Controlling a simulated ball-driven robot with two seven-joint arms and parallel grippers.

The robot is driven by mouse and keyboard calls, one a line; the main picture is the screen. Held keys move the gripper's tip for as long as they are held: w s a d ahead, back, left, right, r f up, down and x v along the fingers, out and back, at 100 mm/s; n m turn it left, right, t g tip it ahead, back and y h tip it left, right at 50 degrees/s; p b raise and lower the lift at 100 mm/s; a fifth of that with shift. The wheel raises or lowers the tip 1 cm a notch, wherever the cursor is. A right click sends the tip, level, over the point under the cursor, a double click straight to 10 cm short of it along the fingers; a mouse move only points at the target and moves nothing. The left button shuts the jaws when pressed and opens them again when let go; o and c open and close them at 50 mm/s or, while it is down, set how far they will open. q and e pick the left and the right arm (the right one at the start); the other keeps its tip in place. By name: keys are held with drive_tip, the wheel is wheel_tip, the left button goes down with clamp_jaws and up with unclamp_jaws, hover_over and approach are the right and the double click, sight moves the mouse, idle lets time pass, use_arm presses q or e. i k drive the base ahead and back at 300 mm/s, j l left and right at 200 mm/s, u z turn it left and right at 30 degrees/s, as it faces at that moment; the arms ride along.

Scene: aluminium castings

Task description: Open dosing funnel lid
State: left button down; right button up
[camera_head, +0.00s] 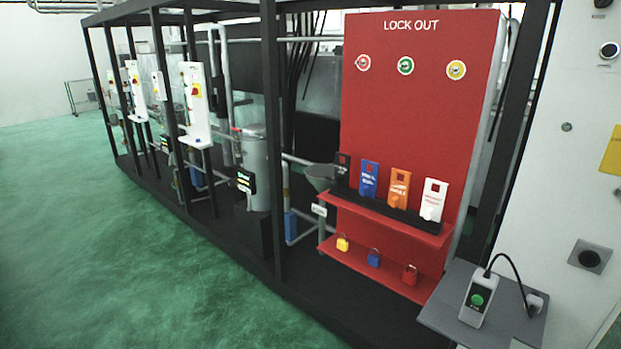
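A grey funnel-shaped vessel (319,177) shows just left of the red lock-out board, partly hidden behind the board's shelf and tags. It may be the dosing funnel; at this size I cannot tell whether it has a lid on it. Neither of my grippers is in view.
The red lock-out board (420,110) stands in front of a black frame (272,120), with coloured tags and several padlocks. A grey shelf (440,312) at lower right holds a box with a green button (478,299). Green floor (110,260) at left is clear.

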sight(317, 172)
drive_tip(key=i+j+u, duration=0.1)
drive_tip(key=i+u, duration=0.3)
drive_tip(key=i, duration=0.8)
drive_tip(key=i+z, duration=0.3)
drive_tip(key=z, duration=0.2)
drive_tip(key=i+j+z, duration=0.25)
drive_tip(key=z, duration=0.2)
drive_tip(key=i+j+z, duration=0.3)
drive_tip(key=z, duration=0.2)
